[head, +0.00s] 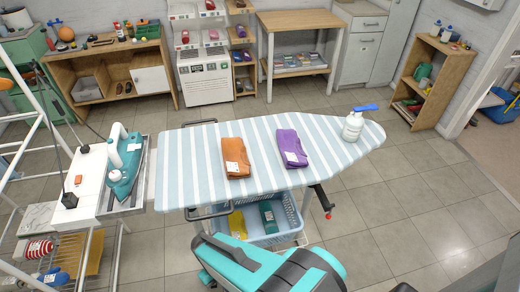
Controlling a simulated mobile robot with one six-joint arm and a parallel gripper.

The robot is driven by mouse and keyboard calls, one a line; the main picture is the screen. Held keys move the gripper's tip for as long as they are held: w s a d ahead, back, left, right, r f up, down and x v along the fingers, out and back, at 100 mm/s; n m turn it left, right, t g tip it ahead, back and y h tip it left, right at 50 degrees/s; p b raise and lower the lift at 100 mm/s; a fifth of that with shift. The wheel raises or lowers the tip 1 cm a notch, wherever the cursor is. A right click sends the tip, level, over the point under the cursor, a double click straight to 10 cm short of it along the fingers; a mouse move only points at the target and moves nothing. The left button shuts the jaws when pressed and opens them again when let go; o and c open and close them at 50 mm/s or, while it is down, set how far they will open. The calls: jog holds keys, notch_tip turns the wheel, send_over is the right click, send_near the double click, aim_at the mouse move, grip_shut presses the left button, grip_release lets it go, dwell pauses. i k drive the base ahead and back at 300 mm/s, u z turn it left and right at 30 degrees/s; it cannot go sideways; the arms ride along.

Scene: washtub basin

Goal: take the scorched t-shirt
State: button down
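Two folded garments lie apart on the striped ironing board (190,165). One is an orange folded garment (235,158) with a white label. The other is a purple folded garment (290,147), also with a white label, to its right. A yellow folded cloth (237,224) and a green folded cloth (268,217) lie in the light blue basket (290,212) under the board. I cannot make out a scorch mark on any of them, so I cannot tell which is the scorched t-shirt. My gripper's fingers do not show. A teal and black part of mine is at the bottom middle.
A white spray bottle (352,126) with a blue top stands at the board's right end. A teal iron (124,162) stands on the left rest. A wooden shelf (436,75) is at the back right. The tiled floor (390,200) on the right is clear.

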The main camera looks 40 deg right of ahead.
aim_at(236, 165)
jog(key=z, duration=0.85)
jog(key=k, duration=0.95)
jog(key=i, duration=0.7)
jog(key=z, duration=0.05)
